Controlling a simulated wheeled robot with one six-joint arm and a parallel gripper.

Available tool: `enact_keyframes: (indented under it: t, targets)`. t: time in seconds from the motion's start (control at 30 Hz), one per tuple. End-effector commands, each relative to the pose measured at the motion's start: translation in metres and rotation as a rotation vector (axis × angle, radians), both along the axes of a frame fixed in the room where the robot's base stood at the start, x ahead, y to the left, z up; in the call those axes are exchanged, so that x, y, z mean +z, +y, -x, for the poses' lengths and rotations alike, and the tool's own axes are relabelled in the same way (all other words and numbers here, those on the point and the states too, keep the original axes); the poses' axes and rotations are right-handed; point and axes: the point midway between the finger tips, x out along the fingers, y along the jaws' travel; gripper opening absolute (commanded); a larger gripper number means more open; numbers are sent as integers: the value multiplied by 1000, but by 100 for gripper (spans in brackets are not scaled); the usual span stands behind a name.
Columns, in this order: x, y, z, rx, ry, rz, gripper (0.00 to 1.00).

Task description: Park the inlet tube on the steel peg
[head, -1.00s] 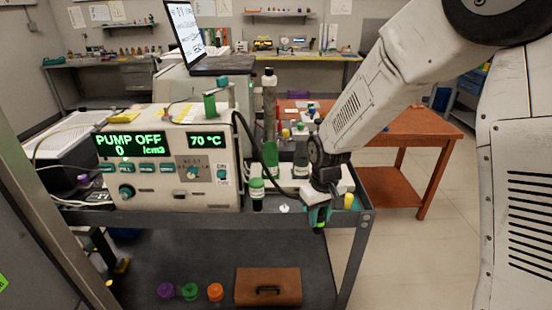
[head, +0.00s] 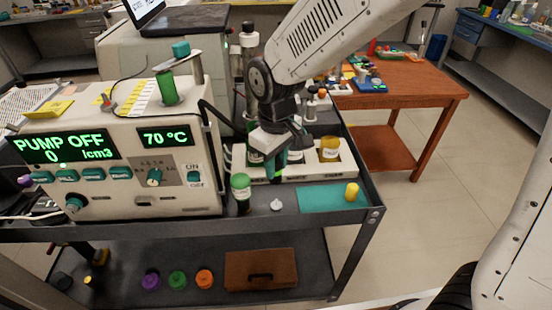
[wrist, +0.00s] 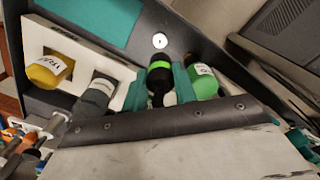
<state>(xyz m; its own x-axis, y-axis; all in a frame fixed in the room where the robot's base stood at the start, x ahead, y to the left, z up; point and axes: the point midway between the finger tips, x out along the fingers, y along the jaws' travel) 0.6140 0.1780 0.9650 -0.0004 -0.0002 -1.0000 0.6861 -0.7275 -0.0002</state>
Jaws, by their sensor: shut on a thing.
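The inlet tube (head: 215,112) is a black hose that leaves the classifier's right side and curves down toward my gripper. My gripper (head: 274,172) points down over the cart top, just behind the steel peg. In the wrist view its teal fingers are shut on a black end piece with a bright green ring (wrist: 160,78), which looks like the tube's end. The steel peg (head: 277,205) is a small pale piece with a round base on the dark cart top. It also shows in the wrist view (wrist: 160,41), apart from the held end. The tube's lower stretch is partly hidden.
A green-capped bottle (head: 241,190) stands close left of my gripper. A white holder (head: 320,172) with bottles, one of them amber (head: 329,148), lies behind. A teal mat (head: 325,200) with a yellow piece (head: 351,192) lies right. The classifier (head: 130,190) stands left.

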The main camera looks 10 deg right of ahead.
Motion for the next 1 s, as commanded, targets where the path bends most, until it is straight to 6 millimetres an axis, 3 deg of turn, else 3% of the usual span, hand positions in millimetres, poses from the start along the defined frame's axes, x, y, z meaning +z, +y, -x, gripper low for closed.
enact_keyframes:
  t: [0.17, 0.7, 1.0]
  targets:
    - [0, -3, 2, -1, -2, 1, 5]
    - [-47, -4, 1, -5, 0, 1, 5]
    - [-58, -4, 1, -5, -2, 1, 5]
